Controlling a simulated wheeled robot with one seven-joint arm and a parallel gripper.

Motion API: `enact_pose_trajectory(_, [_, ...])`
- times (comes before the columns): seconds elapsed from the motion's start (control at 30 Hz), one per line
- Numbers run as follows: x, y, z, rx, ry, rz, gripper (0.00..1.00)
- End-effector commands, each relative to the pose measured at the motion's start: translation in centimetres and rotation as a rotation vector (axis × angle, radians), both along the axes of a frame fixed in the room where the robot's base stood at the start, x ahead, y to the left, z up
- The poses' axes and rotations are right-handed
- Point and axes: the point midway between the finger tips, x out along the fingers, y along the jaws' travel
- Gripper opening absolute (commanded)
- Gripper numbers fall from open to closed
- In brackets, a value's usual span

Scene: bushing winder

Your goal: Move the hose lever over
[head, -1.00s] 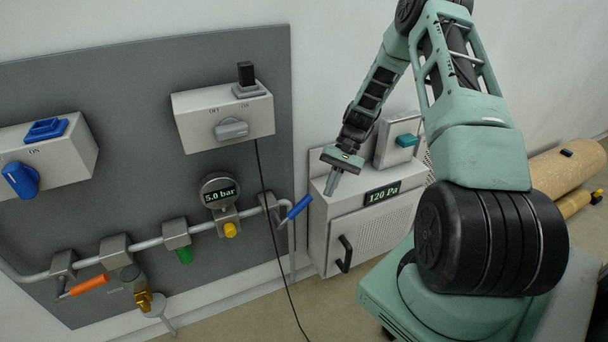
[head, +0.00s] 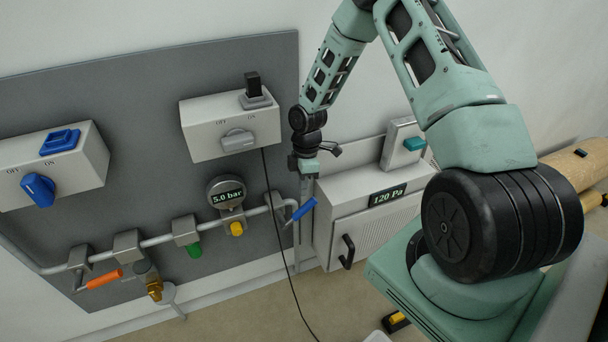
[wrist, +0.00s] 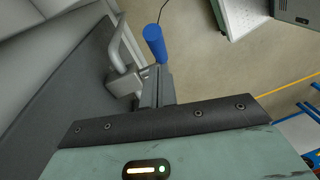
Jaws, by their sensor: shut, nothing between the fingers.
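A lever with a blue handle (head: 301,210) sits at the right end of the pipe on the grey panel. Its handle slants up to the right; it also shows in the wrist view (wrist: 155,44). A lever with an orange handle (head: 105,279) sits low at the pipe's left end, beside a brass fitting (head: 154,290). No label shows which is the hose lever. My gripper (head: 307,188) points down just above the blue handle. In the wrist view its fingers (wrist: 157,88) are together and empty, close to the blue handle; I cannot tell whether they touch it.
A pressure gauge (head: 226,192) reads 5.0 bar. A switch box (head: 210,135) is above it, with a black cable hanging down. A grey cabinet (head: 340,200) with a 120 Pa display stands just right of the blue lever. The floor in front is mostly clear.

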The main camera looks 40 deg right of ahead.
Motion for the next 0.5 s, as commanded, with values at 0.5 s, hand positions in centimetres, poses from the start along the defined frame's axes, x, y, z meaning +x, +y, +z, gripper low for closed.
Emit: enact_pose_trajectory(0.5, [-0.3,0.5,-3.7,-0.001,0.0,-0.003,0.0])
